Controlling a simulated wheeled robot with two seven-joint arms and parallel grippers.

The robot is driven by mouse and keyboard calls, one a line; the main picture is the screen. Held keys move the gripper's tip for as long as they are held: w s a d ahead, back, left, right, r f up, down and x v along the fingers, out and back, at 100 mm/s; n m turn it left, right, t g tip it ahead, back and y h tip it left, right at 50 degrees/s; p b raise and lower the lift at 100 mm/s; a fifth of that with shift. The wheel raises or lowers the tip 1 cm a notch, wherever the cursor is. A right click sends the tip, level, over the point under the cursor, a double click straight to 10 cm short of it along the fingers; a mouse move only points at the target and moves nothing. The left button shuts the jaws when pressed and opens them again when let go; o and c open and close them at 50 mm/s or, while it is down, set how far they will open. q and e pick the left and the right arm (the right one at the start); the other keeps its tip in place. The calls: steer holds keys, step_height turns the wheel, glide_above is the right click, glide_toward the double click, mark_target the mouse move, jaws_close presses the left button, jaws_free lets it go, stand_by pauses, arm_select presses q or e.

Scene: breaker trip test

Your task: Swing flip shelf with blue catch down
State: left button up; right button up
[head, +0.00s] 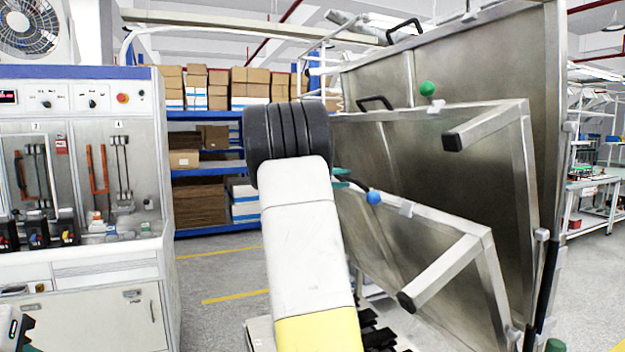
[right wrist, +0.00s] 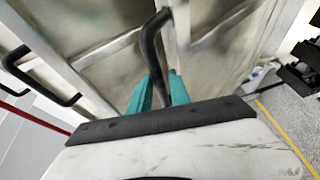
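The flip shelf with the blue catch (head: 425,245) is the lower metal panel at the right of the head view, tilted steeply, with a strut standing out from it. Its blue catch knob (head: 373,197) sits near its upper left edge. My right gripper (head: 341,178) is at that shelf's black handle, mostly hidden by my own wrist. In the right wrist view its teal fingers (right wrist: 160,92) lie on both sides of the black handle (right wrist: 155,45) and appear closed on it. A pale, dark-tipped part at the lower left edge may be my left gripper; its fingers are unclear.
Above is another tilted shelf (head: 460,170) with a green catch knob (head: 427,89) and its own black handle (head: 375,103). A breaker test bench (head: 85,265) stands at the left. Blue racks with cartons (head: 205,200) stand behind.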

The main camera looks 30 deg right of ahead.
steer(key=shift+w+d, duration=0.15)
steer(key=shift+d, duration=0.35)
jaws_close()
steer(key=shift+f, duration=0.1)
stand_by(1.0)
